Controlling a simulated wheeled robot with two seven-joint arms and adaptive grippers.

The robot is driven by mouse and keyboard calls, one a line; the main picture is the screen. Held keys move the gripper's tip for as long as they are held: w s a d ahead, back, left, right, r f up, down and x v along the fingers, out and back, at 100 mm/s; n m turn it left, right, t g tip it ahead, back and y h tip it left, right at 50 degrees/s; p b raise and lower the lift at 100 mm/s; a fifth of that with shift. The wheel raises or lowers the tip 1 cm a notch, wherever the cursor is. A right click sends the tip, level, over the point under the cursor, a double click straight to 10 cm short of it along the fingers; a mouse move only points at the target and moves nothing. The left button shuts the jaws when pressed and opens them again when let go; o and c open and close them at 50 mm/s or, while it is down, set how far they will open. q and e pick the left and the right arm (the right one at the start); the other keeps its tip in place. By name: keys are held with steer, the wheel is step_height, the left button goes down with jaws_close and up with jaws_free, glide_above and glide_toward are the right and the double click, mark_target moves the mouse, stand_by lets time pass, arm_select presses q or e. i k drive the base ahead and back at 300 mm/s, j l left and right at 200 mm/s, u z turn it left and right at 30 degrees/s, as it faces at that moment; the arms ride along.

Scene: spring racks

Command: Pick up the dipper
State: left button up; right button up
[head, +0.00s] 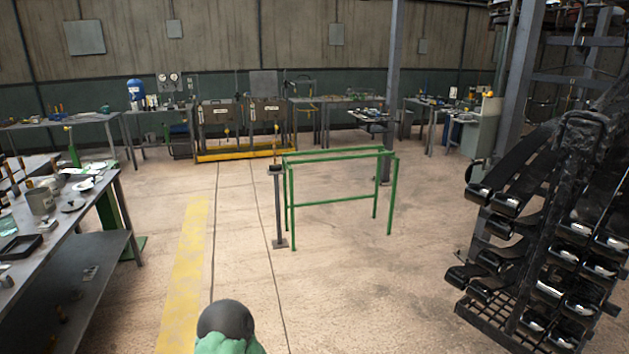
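I cannot make out a dipper among the small items in the head view. A workbench (75,240) at the left edge carries a grey can (40,201), a shallow dish (73,206), a black tray (20,247) and several small items too small to name. Neither of my grippers is in view.
A green frame (340,199) and a thin grey stand (278,212) are mid-floor. A dark dome over green stuff (225,325), unclear, is at the bottom. Back benches line the wall.

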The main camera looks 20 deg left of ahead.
mark_target(60, 183)
steer(key=i+j+u, duration=0.35)
steer(key=u, duration=0.15)
steer(key=i+j+u, duration=0.35)
steer(key=u, duration=0.15)
steer(key=i+j+u, duration=0.1)
steer(key=i+u, duration=0.6)
steer(key=i, duration=0.25)
steer(key=i+l+u, duration=0.15)
steer(key=i, duration=0.35)
steer(key=i+l+u, duration=0.2)
steer(key=i, duration=0.25)
steer(key=i+l+u, duration=0.15)
steer(key=i, duration=0.3)
steer(key=i+l+u, duration=0.45)
steer(key=i+l, duration=0.1)
steer(key=i, duration=0.1)
